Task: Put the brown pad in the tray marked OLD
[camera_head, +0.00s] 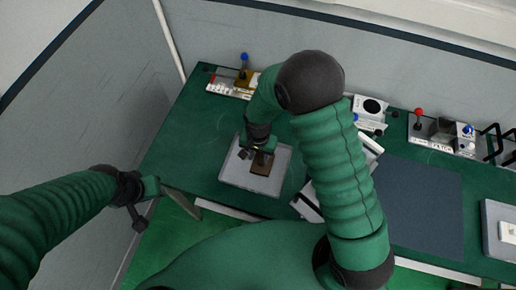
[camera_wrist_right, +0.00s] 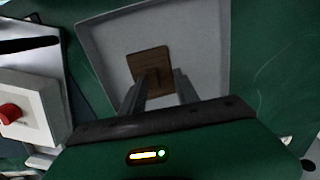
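The brown pad (camera_head: 262,163) is a small brown square over the floor of a light grey tray (camera_head: 235,178). In the right wrist view the pad (camera_wrist_right: 148,59) appears just past my fingertips, with a dark patch at its near edge. The tray (camera_wrist_right: 215,30) surrounds it there; no marking on the tray is readable. My right gripper (camera_wrist_right: 161,73) has its two fingers apart at the pad's near edge. I see no clear grip on the pad. In the head view my right gripper (camera_head: 258,148) is over the tray. My left gripper (camera_head: 145,205) hangs away from the tray at left; its fingers are unclear.
A white box with a red button (camera_wrist_right: 10,113) is left of the tray in the wrist view. A dark blue mat (camera_head: 425,210) lies to the right. A blue-knobbed lever (camera_head: 244,60) and a red-knobbed lever (camera_head: 418,115) stand along the back. Another grey tray (camera_head: 491,245) is at far right.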

